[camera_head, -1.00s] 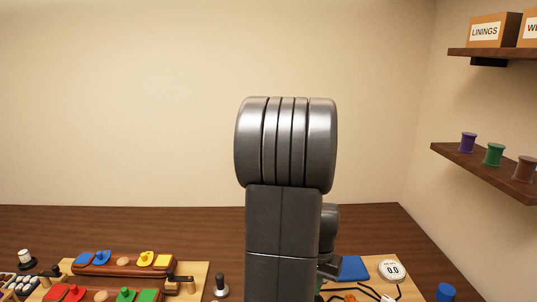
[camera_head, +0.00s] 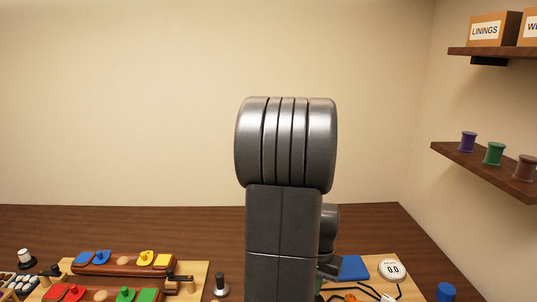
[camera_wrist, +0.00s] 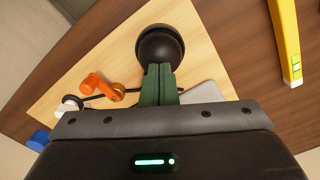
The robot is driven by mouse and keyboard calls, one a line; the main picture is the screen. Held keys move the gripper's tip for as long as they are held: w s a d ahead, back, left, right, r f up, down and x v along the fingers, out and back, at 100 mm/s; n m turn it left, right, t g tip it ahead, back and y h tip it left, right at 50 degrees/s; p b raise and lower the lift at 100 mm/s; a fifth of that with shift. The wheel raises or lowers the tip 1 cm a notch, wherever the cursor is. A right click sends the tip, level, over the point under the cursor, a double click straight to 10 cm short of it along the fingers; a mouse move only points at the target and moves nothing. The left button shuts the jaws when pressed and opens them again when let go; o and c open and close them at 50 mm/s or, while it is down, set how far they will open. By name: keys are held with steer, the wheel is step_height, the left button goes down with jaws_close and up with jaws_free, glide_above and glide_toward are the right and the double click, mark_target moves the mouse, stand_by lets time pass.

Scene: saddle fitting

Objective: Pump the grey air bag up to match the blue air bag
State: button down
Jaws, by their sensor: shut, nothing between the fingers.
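My gripper (camera_wrist: 158,70) is shut and empty, its green fingers pressed together, in the wrist view. The fingertips are right at the edge of a round black bulb (camera_wrist: 160,45) above a light wooden board; I cannot tell whether they touch it. A grey flat piece (camera_wrist: 203,93), perhaps the grey air bag, shows partly behind the fingers. An orange lever (camera_wrist: 100,86) on a black hose is to the left. My arm hides the rest.
A yellow level (camera_wrist: 286,40) lies at the right in the wrist view. In the head view, a blue cylinder (camera_head: 445,292) stands right of the board, a dark-knobbed tool (camera_head: 221,286) left of my arm, and a rack of coloured pieces (camera_head: 125,262) further left.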

steer(key=shift+f+b, duration=1.1)
steer(key=shift+f, duration=0.45)
steer(key=shift+r, duration=0.1)
steer(key=shift+r+p, duration=1.45)
steer(key=shift+r, duration=0.25)
steer(key=shift+f, duration=0.2)
steer(key=shift+f+b, duration=1.45)
steer(key=shift+f, duration=0.25)
steer(key=shift+r+p, duration=1.45)
steer(key=shift+r, duration=0.4)
steer(key=shift+f, duration=0.15)
